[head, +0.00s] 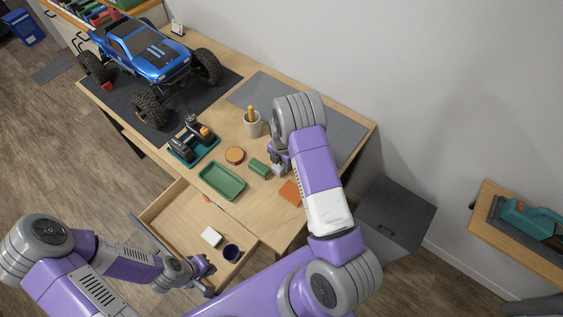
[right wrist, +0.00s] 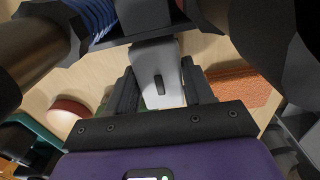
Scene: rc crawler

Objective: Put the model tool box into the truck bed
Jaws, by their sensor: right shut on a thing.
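The blue model truck (head: 150,52) stands on a dark mat at the far left of the desk; its bed is hard to make out. My right gripper (right wrist: 160,88) is shut on a light grey box with a dark slot (right wrist: 158,70), which looks like the model tool box. In the head view, the right gripper (head: 279,168) is over the desk beside a green block, and the box is mostly hidden by it. My left gripper (head: 207,270) is low over the open drawer's front corner; its jaws are too small to read.
A green tray (head: 222,181), green block (head: 259,168), orange block (head: 290,192) and round orange-topped item (head: 235,155) lie nearby. A cup with a tool (head: 252,127) and a teal tray (head: 207,151) stand toward the truck.

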